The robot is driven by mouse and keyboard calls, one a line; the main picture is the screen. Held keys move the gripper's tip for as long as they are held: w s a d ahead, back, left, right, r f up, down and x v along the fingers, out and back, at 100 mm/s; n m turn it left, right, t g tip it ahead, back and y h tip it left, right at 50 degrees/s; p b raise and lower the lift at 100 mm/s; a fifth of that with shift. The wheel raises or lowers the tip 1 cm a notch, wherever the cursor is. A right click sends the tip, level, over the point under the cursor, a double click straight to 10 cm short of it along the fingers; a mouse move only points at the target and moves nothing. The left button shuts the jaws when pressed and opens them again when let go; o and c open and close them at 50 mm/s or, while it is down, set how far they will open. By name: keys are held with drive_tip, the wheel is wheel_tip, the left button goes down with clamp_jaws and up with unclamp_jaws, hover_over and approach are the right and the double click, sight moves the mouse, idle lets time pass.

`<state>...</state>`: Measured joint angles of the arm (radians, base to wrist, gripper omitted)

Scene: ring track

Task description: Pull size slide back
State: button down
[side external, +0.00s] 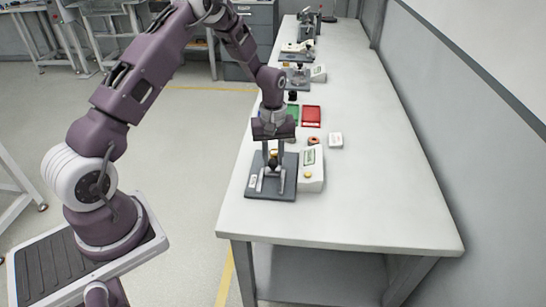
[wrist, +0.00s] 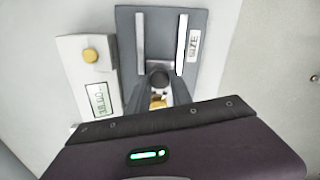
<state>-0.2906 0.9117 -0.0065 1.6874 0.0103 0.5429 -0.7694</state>
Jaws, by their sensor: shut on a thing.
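The size station is a dark grey plate (side external: 262,190) near the table's front end, with a SIZE label (wrist: 193,45) in the wrist view. Two pale parallel rails, left (wrist: 140,42) and right (wrist: 182,45), run along it. The slide (wrist: 160,66) lies between the rails, with a dark round knob (wrist: 159,78) and a brass-coloured piece (wrist: 157,101) by it. My gripper (side external: 273,160) points down over the plate, its fingers either side of the knob. It is shut on the slide's knob; the fingers partly hide the contact and the plate's near end.
A white gauge box (side external: 311,168) with a yellow button (wrist: 90,55) and a lit display (wrist: 98,98) stands right beside the plate. Behind are a red tray (side external: 311,116), a green tray (side external: 293,112), a small white box (side external: 336,140) and other stations. The table's right side is clear.

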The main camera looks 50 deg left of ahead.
idle(0.4)
drive_tip(key=shift+s+d, duration=0.95)
drive_tip(key=shift+d, duration=0.1)
drive_tip(key=c, duration=1.1)
unclamp_jaws()
drive_tip(key=shift+c, duration=0.2)
wheel_tip(320, 180, up, 7)
drive_tip(key=shift+r, duration=0.1)
